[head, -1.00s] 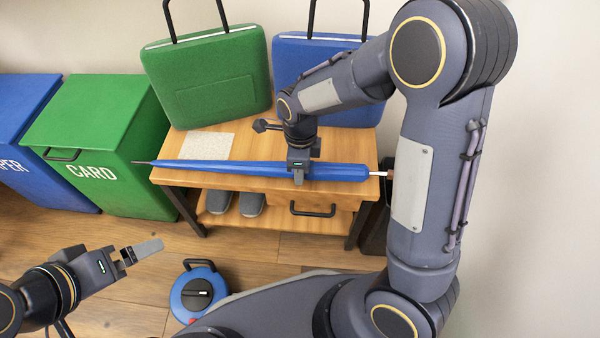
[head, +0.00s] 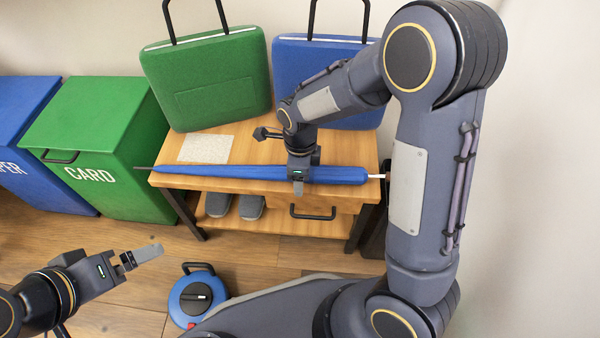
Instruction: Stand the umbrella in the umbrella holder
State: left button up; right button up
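The closed blue umbrella (head: 240,173) lies level across the front part of the wooden bench, its thin tip past the left edge. Its pale shaft end reaches right until my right arm hides the handle. My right gripper (head: 298,184) comes down from above and is shut on the umbrella right of its middle. I cannot tell whether the umbrella touches the bench top. A dark upright container (head: 374,238), seemingly the umbrella holder, stands right of the bench, mostly hidden by my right arm. My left gripper (head: 140,256) is low at the left, away from the umbrella; its opening is unclear.
The bench (head: 250,150) bears a green case (head: 207,80), a blue case (head: 300,65) and a pale mat (head: 206,149). Grey slippers (head: 252,206) sit below. Green CARD bin (head: 90,140) and blue bin (head: 20,150) stand left. A blue round reel (head: 197,298) is on the floor.

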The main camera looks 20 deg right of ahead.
notch_tip(320, 180, up, 12)
jog(key=p, duration=0.5)
jog(key=s+d+r+n+t+y, duration=0.1)
jog(key=s+d+r+n+t, duration=0.2)
jog(key=s+n, duration=0.6)
jog(key=s+d+r+n+t+y, duration=0.2)
jog(key=s+r+n, duration=0.3)
jog(key=s+n, duration=0.4)
jog(key=d+n+t, duration=0.1)
jog(key=n, duration=0.2)
jog(key=shift+d+r+y, duration=0.15)
jog(key=shift+r+y, duration=0.15)
jog(key=shift+r, duration=0.1)
notch_tip(320, 180, up, 30)
jog(key=p, duration=3)
